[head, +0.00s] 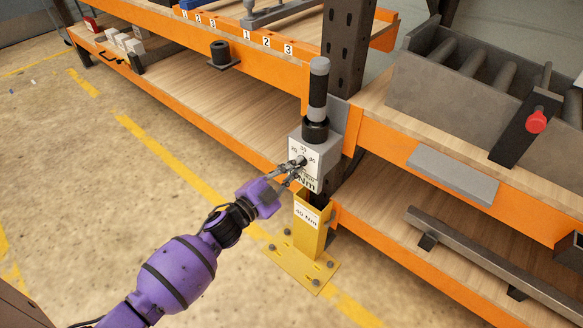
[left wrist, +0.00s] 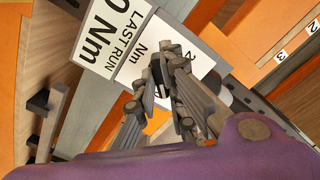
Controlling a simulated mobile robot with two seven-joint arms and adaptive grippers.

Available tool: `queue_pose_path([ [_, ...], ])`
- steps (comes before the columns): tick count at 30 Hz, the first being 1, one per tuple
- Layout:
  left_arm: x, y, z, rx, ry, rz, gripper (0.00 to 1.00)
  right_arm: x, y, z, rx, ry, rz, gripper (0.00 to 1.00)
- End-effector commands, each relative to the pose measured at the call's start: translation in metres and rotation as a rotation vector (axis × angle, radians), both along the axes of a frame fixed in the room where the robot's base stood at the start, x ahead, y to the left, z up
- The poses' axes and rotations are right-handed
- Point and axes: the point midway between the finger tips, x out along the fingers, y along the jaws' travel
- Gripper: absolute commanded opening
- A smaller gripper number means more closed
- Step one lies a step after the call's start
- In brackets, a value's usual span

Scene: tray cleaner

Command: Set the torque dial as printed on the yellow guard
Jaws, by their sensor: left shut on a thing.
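I cannot tell where the knob points. My right gripper is out of view.
The guard's yellow base plate (head: 290,270) is bolted to the floor. Orange-edged shelves stand on both sides. A grey roller tray (head: 430,95) and a red knob (head: 536,121) are at the right. The floor at the left is open.

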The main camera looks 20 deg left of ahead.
Motion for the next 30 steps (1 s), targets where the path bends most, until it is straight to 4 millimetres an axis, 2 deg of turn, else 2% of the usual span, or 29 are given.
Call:
queue_pose_path([
  [13,-0.0002,0.0003,-0.0002,0.251,-0.089,0.000,0.00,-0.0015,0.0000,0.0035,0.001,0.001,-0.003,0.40],
  [30,-0.0003,0.0007,-0.0004,0.306,-0.110,0.000,0.00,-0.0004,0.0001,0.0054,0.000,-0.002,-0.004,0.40],
])
